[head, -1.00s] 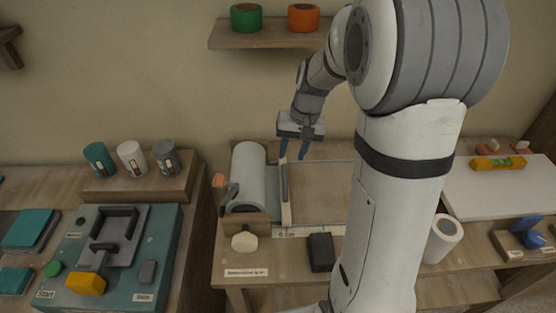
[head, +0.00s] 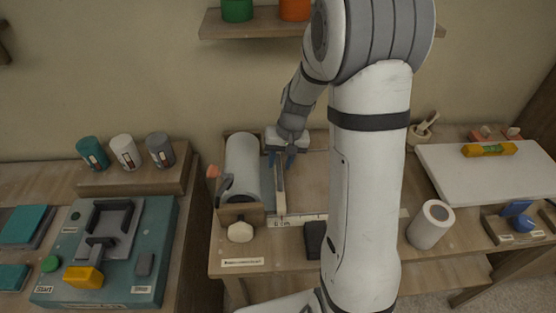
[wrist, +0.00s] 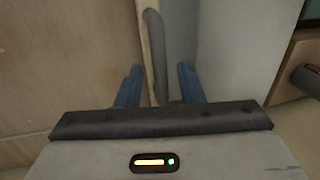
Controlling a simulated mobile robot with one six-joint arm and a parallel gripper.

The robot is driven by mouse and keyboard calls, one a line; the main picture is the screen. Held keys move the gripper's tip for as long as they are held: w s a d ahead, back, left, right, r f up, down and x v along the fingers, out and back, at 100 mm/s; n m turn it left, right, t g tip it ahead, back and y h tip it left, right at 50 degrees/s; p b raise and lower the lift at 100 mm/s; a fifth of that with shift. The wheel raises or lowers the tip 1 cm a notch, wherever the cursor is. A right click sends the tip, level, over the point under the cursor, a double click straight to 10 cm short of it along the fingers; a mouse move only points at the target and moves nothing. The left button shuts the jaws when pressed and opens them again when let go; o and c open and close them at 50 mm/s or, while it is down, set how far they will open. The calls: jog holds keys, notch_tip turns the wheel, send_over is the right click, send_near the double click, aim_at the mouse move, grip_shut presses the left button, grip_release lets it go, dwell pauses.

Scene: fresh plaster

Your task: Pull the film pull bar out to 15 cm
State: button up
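The film pull bar (head: 280,192) is a pale upright strip just right of the grey-white film roll (head: 242,168) in the head view. In the wrist view the bar (wrist: 146,30) carries a dark grey grip (wrist: 156,50). My gripper (head: 282,160) is over the bar's far end with its blue fingers pointing down. In the wrist view my gripper (wrist: 160,88) is open, one finger on each side of the bar and grip, with gaps visible. A white scale strip (head: 298,220) runs along the front; its marks are too small to read.
A dark block (head: 314,238) and a pale knob (head: 240,232) sit at the bench front. A white cylinder (head: 430,224) stands right of my arm. A shelf (head: 262,24) with pots hangs above. Bare board lies right of the bar, partly hidden by my arm.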

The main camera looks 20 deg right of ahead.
grip_shut()
dwell(0.3)
jog(key=s+d+b, duration=0.1)
jog(key=d, duration=0.4)
jog(key=s+d, duration=0.1)
jog(key=d, duration=0.4)
jog(key=d+b, duration=0.1)
jog(key=d, duration=0.3)
jog(key=shift+s+d+b, duration=0.35)
jog(key=shift+s+d, duration=0.05)
jog(key=shift+r, duration=0.1)
jog(key=shift+o, duration=0.5)
grip_release()
